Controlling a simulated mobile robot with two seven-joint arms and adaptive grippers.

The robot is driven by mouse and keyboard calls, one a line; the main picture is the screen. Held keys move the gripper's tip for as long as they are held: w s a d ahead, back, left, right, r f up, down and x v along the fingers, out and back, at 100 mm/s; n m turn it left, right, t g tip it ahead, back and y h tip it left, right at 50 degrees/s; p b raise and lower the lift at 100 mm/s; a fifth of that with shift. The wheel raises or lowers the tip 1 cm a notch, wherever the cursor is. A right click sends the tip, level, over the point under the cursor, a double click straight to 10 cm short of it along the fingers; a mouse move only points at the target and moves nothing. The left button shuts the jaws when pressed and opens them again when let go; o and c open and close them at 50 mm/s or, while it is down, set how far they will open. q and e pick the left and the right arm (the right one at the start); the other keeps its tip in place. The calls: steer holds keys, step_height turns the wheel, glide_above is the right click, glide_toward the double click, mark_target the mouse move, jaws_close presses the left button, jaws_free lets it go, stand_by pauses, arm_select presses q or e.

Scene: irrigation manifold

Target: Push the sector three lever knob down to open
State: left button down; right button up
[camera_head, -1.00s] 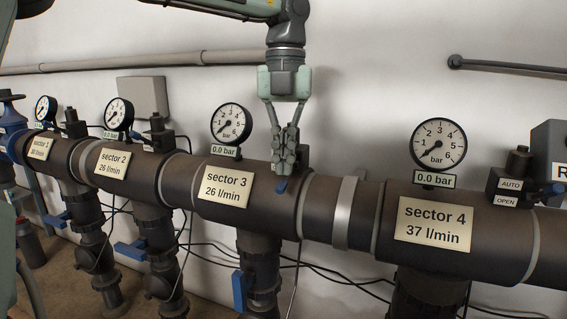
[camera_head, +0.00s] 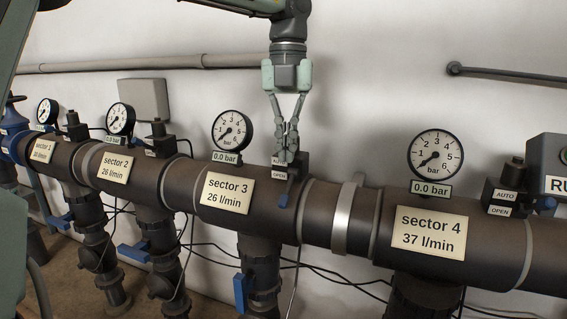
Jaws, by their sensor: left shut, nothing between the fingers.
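The sector 3 valve box (camera_head: 302,165) sits on top of the dark pipe, right of the sector 3 label (camera_head: 228,192). Its small blue lever knob (camera_head: 283,201) hangs low in front of the pipe, below the OPEN plate (camera_head: 280,175). My left gripper (camera_head: 288,157) comes from above, shut and empty. Its fingertips are in front of the box, above the knob, with a visible gap to it. They partly cover the AUTO plate (camera_head: 278,161). My right gripper is not in view.
The sector 3 gauge (camera_head: 232,130) stands close left of my left gripper and reads 0.0 bar. The sector 4 gauge (camera_head: 436,154) and its valve box (camera_head: 511,187) are to the right. White wall lies behind. A blue handle (camera_head: 240,293) is below sector 3.

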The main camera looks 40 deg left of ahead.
arm_select(q)
step_height(320, 180, up, 10)
steer(key=shift+w+a+r, duration=0.15)
steer(key=shift+w+a, duration=0.05)
steer(key=shift+w, duration=0.25)
stand_by(0.3)
